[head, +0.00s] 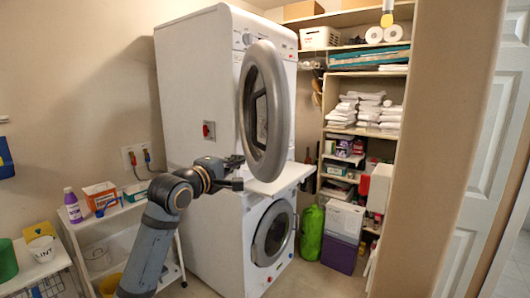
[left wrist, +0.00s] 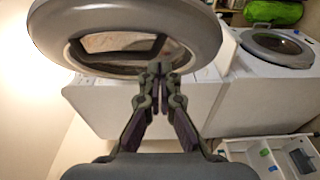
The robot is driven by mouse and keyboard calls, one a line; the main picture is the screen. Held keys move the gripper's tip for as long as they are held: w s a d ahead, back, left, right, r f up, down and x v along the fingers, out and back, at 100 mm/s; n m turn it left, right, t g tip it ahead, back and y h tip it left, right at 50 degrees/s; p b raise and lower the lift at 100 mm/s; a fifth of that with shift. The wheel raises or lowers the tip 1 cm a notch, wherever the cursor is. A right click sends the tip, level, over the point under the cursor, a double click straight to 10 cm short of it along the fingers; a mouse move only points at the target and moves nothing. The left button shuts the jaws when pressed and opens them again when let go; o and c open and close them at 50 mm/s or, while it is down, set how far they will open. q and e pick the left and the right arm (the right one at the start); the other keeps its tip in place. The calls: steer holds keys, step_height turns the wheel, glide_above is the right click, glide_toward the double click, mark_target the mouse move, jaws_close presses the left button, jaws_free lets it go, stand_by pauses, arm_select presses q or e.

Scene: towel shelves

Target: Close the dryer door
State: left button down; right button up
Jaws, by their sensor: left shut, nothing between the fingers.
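The dryer (head: 195,75) is the upper white machine, stacked on the washer. Its round grey dryer door (head: 275,135) stands open, swung out from the front and seen at a slant. My left gripper (head: 238,172) is shut and empty, just left of the door's lower part. In the left wrist view the door (left wrist: 205,35) fills the upper middle, and the shut fingertips (left wrist: 160,70) overlap its rim in the picture. I cannot tell whether they touch it. My right gripper is in neither view.
The washer (head: 220,240) below has its round door (head: 272,235) shut. A white cart (head: 95,228) with bottles and boxes stands left of the machines. Shelves with folded towels (head: 380,112) and a green bag (head: 311,232) are to the right. A wall edge (head: 435,150) stands at the near right.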

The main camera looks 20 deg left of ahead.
arm_select(q)
steer(key=p, duration=0.3)
glide_toward(270, 150)
steer(key=w+a, duration=0.2)
steer(key=w, duration=0.2)
steer(key=w+d+p, duration=0.1)
steer(key=d, duration=0.2)
steer(key=shift+w+p, duration=0.35)
steer(key=shift+f, duration=0.1)
steer(key=shift+a, duration=0.1)
